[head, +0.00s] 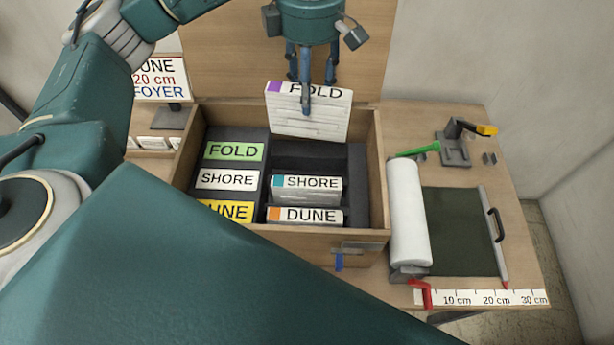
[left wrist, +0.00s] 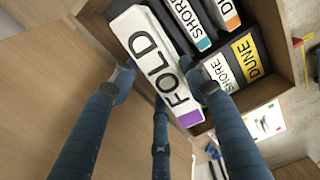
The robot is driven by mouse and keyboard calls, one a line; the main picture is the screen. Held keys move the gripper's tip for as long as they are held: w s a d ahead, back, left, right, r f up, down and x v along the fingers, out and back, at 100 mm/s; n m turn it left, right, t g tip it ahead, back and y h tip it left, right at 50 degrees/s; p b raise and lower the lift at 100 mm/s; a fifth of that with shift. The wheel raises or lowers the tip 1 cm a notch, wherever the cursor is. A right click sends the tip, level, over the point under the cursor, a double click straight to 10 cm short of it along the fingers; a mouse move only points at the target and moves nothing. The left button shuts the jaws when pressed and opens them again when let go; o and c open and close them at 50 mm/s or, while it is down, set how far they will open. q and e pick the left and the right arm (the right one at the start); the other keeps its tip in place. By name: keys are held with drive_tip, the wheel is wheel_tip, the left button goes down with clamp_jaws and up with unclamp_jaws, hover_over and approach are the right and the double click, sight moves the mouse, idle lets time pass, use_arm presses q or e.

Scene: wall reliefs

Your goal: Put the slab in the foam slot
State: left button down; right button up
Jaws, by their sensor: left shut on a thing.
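My left gripper (head: 306,80) is shut on the white FOLD slab (head: 307,123), which has a purple corner mark. The slab is upright, above the back of the foam-lined wooden crate (head: 283,238). In the left wrist view the gripper's fingers (left wrist: 160,100) straddle the FOLD slab (left wrist: 150,55). The SHORE slab (head: 307,194) and the DUNE slab (head: 305,216) sit in the dark foam in front of it. The empty foam slot (head: 305,158) lies behind the SHORE slab, level with the green FOLD label (head: 233,151). I cannot tell whether the slab's lower edge touches the foam.
The crate's wooden walls and raised lid (head: 225,50) surround the foam. A white roll (head: 408,212), a dark green mat (head: 458,232) and a ruler strip (head: 485,298) lie on the bench at right. A sign (head: 160,78) reading "20 cm FOYER" stands at left.

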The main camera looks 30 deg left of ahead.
sight(309, 137)
use_arm(q)
drive_tip(key=shift+w+a+r+n, duration=0.1)
drive_tip(key=shift+w+r+n, duration=0.1)
drive_tip(key=shift+n, duration=0.3)
drive_tip(key=shift+f, duration=0.3)
wheel_tip(309, 137, down, 14)
drive_tip(key=p, duration=0.3)
drive_tip(key=shift+f, duration=0.25)
wheel_tip(309, 137, down, 5)
drive_tip(key=shift+p, duration=0.7)
